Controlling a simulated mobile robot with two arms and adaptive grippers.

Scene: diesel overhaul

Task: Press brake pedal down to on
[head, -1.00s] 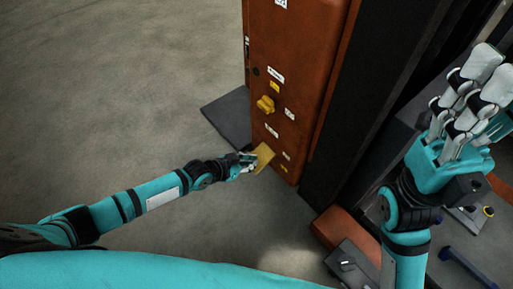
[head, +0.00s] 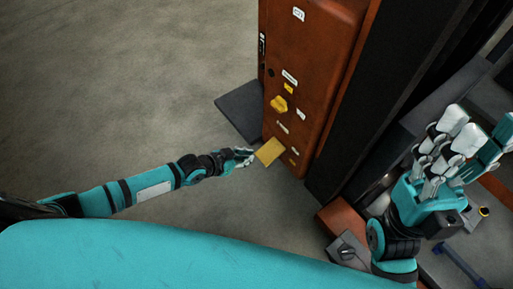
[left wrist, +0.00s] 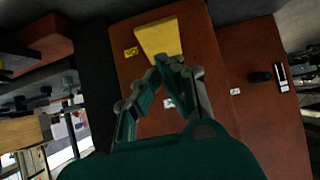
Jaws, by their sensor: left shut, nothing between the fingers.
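The brake pedal is a flat yellow plate (head: 270,151) low on the front of the orange-brown cabinet (head: 312,65). My left gripper (head: 246,156) is shut and empty just left of the pedal, with a small gap apparent between them. In the left wrist view the pedal (left wrist: 158,40) lies just beyond the closed fingertips (left wrist: 166,64). Whether the pedal is up or down is hard to tell. My right gripper (head: 470,140) is raised at the right, open and empty, its fingers apart.
A dark flat plate (head: 240,108) juts out at the cabinet's left side. Grey equipment (head: 345,250) stands at the lower right. The floor at left is clear.

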